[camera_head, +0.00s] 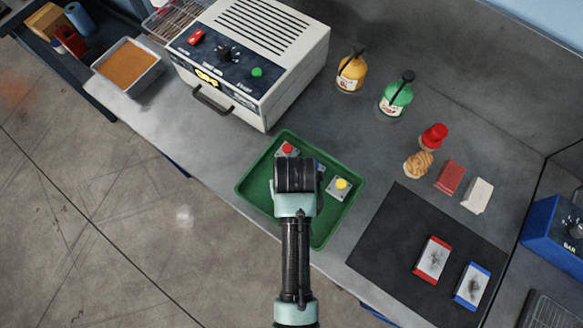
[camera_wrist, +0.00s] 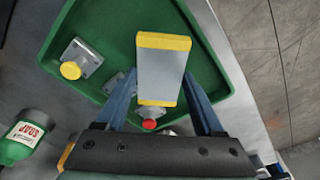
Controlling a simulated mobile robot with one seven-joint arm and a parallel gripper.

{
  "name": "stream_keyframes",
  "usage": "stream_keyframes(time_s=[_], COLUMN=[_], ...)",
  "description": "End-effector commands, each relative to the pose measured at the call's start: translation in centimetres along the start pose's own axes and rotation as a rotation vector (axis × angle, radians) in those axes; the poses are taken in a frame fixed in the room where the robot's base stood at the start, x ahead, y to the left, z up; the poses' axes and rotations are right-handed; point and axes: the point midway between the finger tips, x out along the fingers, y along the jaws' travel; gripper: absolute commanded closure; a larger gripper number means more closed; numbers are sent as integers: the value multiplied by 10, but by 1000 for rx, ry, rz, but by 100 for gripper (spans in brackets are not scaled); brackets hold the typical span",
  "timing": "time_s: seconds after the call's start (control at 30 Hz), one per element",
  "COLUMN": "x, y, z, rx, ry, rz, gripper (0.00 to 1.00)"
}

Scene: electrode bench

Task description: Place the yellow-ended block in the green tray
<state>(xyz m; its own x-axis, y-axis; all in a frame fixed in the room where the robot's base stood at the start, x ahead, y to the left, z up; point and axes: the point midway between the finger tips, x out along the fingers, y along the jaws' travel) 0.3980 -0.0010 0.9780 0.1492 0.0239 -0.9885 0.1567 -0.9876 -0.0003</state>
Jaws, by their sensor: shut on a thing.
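My gripper (camera_wrist: 162,80) is shut on the yellow-ended block (camera_wrist: 163,75), a grey block with a yellow band at each end. Its two blue fingers hold the block by its sides. The block is over the green tray (camera_wrist: 82,22); I cannot tell whether it touches the floor of the tray. In the head view my gripper (camera_head: 295,180) is above the green tray (camera_head: 254,194), and my arm hides the block there. A yellow-button piece (camera_head: 340,185) and a red-button piece (camera_head: 287,150) lie in the tray. Another grey piece shows partly beside my gripper.
A white machine (camera_head: 262,45) stands behind the tray. Yellow (camera_head: 351,70) and green (camera_head: 396,95) bottles stand to the back right. A dark mat (camera_head: 395,245) at right holds a red-ended block (camera_head: 433,258) and a blue-ended block (camera_head: 472,286). Bare bench lies between tray and bottles.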

Motion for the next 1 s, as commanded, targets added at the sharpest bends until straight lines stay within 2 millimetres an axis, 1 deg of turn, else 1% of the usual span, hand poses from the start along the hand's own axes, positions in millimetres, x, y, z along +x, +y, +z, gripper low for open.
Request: stream_keyframes(time_s=[0.2, 0.3, 0.7, 0.73, 0.8, 0.9, 1.0], x=[28, 34, 39, 41, 40, 40, 40], y=[0, 0, 0, 0, 0, 0, 0], z=[4, 4, 5, 7, 7, 7, 7], rx=[-1, -1, 0, 0, 0, 0, 0], ry=[1, 3, 3, -1, -1, -1, -1], rz=[0, 0, 0, 0, 0, 0, 0], gripper=[100, 100, 100, 29, 16, 0, 0])
